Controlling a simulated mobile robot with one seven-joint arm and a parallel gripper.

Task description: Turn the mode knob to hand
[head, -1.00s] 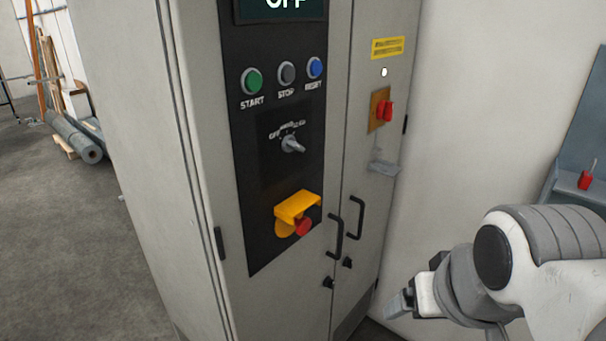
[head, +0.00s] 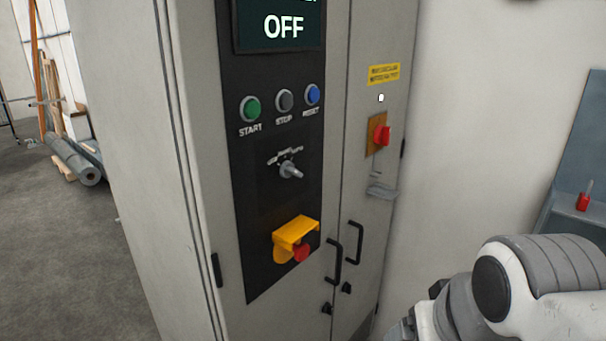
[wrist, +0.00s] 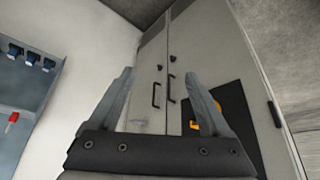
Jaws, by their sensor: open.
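The mode knob (head: 290,171) is a small grey selector on the black control panel (head: 262,222) of the grey cabinet, below the buttons. Its printed labels are too blurred to read surely. The screen (head: 283,27) above reads OFF. My gripper (wrist: 160,100) is open and empty in the wrist view, its two grey fingers apart and pointing toward the cabinet. The knob cannot be made out in the wrist view.
Green start (head: 250,109), grey stop (head: 285,100) and blue reset (head: 312,94) buttons sit above the knob. A red emergency button (head: 301,253) under a yellow guard (head: 296,232) sits below. A red switch (head: 382,135) and black door handles (head: 354,243) are to the right.

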